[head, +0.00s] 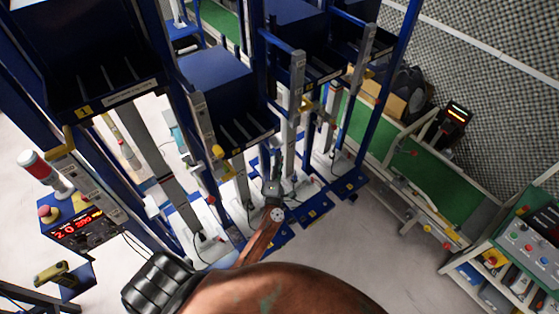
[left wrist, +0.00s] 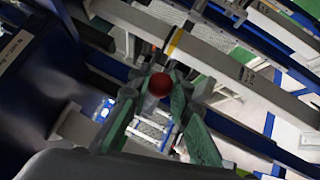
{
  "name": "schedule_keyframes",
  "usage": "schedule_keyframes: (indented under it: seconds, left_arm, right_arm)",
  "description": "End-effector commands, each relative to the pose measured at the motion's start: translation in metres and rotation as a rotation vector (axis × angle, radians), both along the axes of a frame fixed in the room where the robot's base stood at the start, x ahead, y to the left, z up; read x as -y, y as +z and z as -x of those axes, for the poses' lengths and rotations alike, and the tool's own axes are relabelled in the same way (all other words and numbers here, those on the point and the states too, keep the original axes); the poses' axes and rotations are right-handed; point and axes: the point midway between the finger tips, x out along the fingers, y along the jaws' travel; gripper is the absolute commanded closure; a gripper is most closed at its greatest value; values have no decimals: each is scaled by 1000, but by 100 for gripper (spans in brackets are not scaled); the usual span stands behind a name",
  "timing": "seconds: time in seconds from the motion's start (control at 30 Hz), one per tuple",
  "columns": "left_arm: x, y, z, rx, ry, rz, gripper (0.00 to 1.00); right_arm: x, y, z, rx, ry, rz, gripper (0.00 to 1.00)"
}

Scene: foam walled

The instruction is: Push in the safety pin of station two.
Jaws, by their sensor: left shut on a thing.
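My left gripper (head: 273,172) reaches in among the upright posts of the blue stations in the head view. In the left wrist view its green fingers (left wrist: 158,98) are shut on a red round knob (left wrist: 160,84), which appears to be the safety pin. The knob sits between the two fingers, beside a grey post (left wrist: 205,60). How deep the pin sits is hidden. In the head view the gripper's own arm and the posts hide the knob. I cannot read which station number this post carries. My right gripper is not in view.
Blue frames with grey posts (head: 297,85) stand close around the gripper. A blue box (head: 215,78) is at upper left of it. A control box with red digits (head: 85,218) stands at left. A green-topped bench (head: 445,175) is at right, with clear floor (head: 370,225) before it.

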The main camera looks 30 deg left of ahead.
Motion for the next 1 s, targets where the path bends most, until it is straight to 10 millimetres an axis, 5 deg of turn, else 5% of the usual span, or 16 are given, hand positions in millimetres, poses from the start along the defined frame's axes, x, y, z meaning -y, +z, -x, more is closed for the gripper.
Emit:
schedule_keyframes:
  seconds: [0.27, 0.67, 1.0]
  left_arm:
    - [-4, 0, -2, 0, 0, -1, 100]
    - [-77, -1, -32, -1, 1, -3, 100]
    - [-83, 0, -34, 0, 1, -1, 100]
  right_arm:
    - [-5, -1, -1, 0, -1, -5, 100]
    - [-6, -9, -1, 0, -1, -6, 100]
    - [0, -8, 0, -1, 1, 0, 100]
